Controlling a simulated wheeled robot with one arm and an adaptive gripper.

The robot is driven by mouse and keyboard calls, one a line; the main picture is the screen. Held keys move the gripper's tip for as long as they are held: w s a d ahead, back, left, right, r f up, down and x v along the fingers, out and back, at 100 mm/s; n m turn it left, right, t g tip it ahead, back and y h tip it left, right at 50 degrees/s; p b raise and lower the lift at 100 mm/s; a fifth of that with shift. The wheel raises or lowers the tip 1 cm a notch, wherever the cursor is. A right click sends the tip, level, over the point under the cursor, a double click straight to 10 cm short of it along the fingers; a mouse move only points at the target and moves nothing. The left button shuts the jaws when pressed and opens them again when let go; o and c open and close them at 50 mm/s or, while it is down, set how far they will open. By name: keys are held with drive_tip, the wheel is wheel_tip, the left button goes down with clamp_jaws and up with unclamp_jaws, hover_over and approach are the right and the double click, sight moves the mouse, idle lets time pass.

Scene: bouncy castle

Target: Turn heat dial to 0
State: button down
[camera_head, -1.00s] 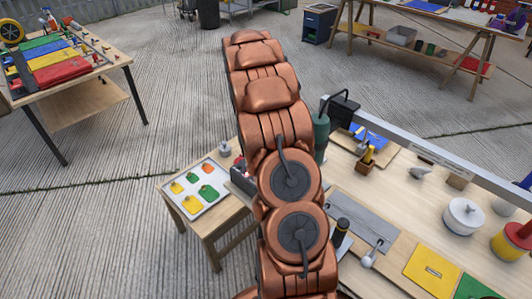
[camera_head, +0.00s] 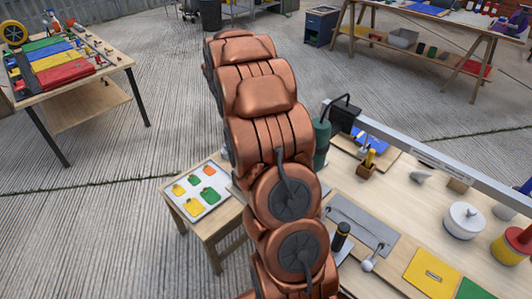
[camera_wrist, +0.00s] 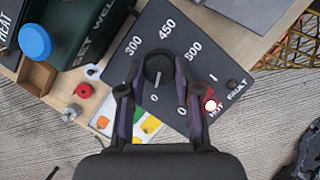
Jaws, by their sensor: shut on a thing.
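The heat dial (camera_wrist: 158,66) is a round black knob on a dark control panel (camera_wrist: 200,50) in the wrist view. White marks 300, 450 and 500 stand around it, with a 0 near its lower side. A short pale line on the knob points down, roughly towards that 0. My gripper (camera_wrist: 159,74) is shut on the dial, one finger on each side. In the head view my arm hides the dial and the gripper.
A white tray with coloured tags (camera_head: 209,213) lies on a small side table. The workbench (camera_head: 415,200) holds a white pot (camera_head: 464,220) and a dark green cylinder (camera_head: 322,140). In the wrist view a blue cap (camera_wrist: 35,41) and a red knob (camera_wrist: 83,90) lie left of the panel.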

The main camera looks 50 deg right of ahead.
drive_tip(key=shift+n, duration=0.6)
drive_tip(key=c, duration=0.8)
unclamp_jaws()
drive_tip(key=shift+s+a+v, duration=0.1)
drive_tip(key=shift+v, duration=2.9)
drive_tip(key=shift+s+a+v, duration=0.1)
drive_tip(key=shift+a+v, duration=0.05)
drive_tip(key=shift+v, duration=2.8)
